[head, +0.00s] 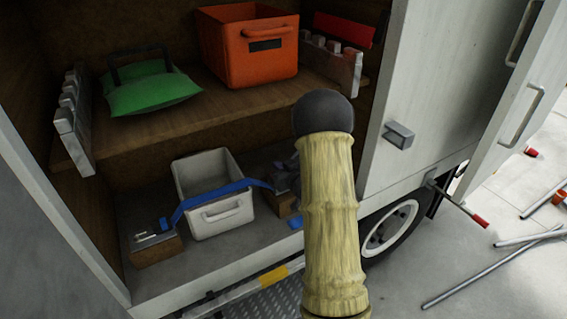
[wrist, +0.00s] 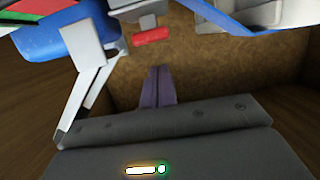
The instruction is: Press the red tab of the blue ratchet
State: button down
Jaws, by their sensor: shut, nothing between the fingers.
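The blue strap (head: 240,187) runs across the white bin on the truck's lower floor. At its right end is a dark shape beside my arm; I cannot tell there which part is ratchet and which is gripper. In the wrist view, a small red tab (wrist: 152,36) sits on a grey metal piece near the top, with blue parts (wrist: 62,38) around it. My gripper (wrist: 158,70) shows as two fingers shut together, empty, pointing toward the red tab. A gap shows between them in the picture; whether they touch is not clear.
The white bin (head: 216,220) stands under the strap. A wooden shelf (head: 188,121) above holds an orange crate (head: 230,62) and a green bag (head: 150,93). The open truck door (head: 510,85) is at the right. Metal poles (head: 490,273) lie on the ground.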

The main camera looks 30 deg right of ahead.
jog(key=shift+f, duration=1.1)
jog(key=shift+f, duration=0.1)
jog(key=shift+f+b, duration=0.95)
jog(key=shift+b, duration=0.2)
jog(key=shift+s, duration=0.1)
notch_tip(320, 180, up, 5)
jog(key=shift+s+f+p, duration=0.1)
jog(key=shift+f+p, duration=0.1)
jog(key=shift+p, duration=1.05)
jog(key=b+v, duration=0.2)
jog(key=v, duration=0.7)
jog(key=shift+s+b, duration=0.35)
jog(key=shift+b, duration=0.05)
